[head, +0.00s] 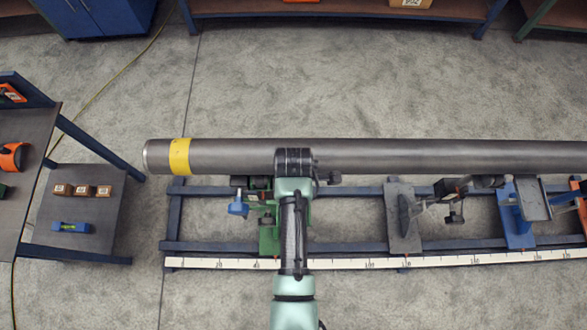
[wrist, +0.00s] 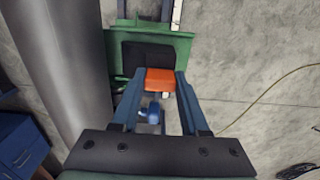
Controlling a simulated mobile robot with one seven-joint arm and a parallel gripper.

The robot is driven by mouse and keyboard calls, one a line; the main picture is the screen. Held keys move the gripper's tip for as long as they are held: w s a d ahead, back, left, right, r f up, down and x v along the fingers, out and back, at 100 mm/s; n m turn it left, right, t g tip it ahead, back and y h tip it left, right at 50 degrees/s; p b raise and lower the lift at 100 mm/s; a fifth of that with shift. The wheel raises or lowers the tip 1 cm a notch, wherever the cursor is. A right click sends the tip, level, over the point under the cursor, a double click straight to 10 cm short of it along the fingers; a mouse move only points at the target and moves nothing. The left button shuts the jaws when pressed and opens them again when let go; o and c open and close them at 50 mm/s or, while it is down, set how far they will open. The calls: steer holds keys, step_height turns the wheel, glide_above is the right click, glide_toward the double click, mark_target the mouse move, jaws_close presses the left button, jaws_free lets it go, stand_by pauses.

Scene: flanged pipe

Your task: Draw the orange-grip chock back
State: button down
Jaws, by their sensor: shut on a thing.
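In the wrist view, the orange grip (wrist: 160,79) sits between the tips of my gripper (wrist: 160,84), which is shut on it. The grip stands in front of a green chock body (wrist: 182,48) with a black plate. The grey pipe (wrist: 50,70) runs along the left of that view, beside the chock. In the head view, the long pipe (head: 230,155) with a yellow band lies across the scene, and green chock metal (head: 268,238) shows left of my arm. My arm hides the orange grip and my fingers there.
A blue rack with a white measuring scale (head: 210,263) runs below the pipe. A blue-handled screw (head: 237,206) sticks out left of my arm. A grey plate (head: 403,222) and a blue stand (head: 519,218) are to the right. A side shelf (head: 98,215) holds small blocks.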

steer(key=shift+s+f, duration=0.1)
steer(key=shift+f, duration=0.3)
steer(key=shift+f+b, duration=0.2)
steer(key=shift+b, duration=0.15)
steer(key=shift+r+p, duration=0.1)
steer(key=shift+p, duration=0.2)
stand_by(0.6)
stand_by(0.4)
steer(key=shift+c, duration=1.7)
jaws_free()
steer(key=shift+r, duration=0.1)
steer(key=shift+r+p, duration=3.4)
steer(key=shift+p, duration=0.1)
